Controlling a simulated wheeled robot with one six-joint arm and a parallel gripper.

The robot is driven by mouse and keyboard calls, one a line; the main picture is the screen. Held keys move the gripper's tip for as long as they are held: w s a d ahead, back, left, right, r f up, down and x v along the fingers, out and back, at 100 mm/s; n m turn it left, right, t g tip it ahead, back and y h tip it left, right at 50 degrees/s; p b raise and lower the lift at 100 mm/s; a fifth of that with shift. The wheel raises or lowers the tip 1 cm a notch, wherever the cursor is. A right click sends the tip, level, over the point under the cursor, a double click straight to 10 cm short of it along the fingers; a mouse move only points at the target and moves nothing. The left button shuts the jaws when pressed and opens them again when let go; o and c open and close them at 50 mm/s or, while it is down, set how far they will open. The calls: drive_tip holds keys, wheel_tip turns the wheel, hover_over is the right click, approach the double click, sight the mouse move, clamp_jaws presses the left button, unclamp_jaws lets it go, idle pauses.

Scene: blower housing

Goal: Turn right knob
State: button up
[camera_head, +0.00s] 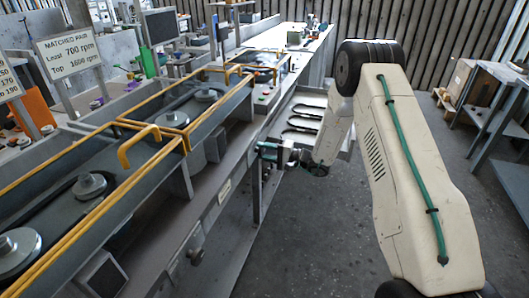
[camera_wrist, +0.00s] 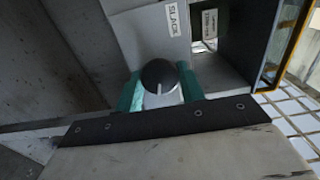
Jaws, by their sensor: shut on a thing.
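In the wrist view a round dark knob (camera_wrist: 158,73) with a short white pointer line sits on a grey panel. The line points toward the bottom of the picture. A white label (camera_wrist: 178,20) above the knob appears to read "SLACK". My gripper (camera_wrist: 158,88) has one teal finger on each side of the knob and is shut on it. In the camera_head view my gripper (camera_head: 268,151) is at the side of the long bench, and the knob is hidden there.
The long bench (camera_head: 225,190) carries yellow guard rails (camera_head: 160,131) and several pulleys. A tray with dark loops (camera_head: 300,122) is behind my gripper. A "MATCHED PAIR" sign (camera_head: 68,46) stands at the left. Shelving (camera_head: 490,100) is at the right, with open floor between.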

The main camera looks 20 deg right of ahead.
drive_tip(key=shift+f+n, duration=0.1)
drive_tip(key=shift+n, duration=0.4)
drive_tip(key=o, duration=1)
drive_tip(key=shift+d, duration=0.15)
drive_tip(key=shift+c, duration=0.2)
drive_tip(key=v, duration=0.7)
drive_tip(key=shift+s+d, duration=0.25)
drive_tip(key=shift+s, duration=0.05)
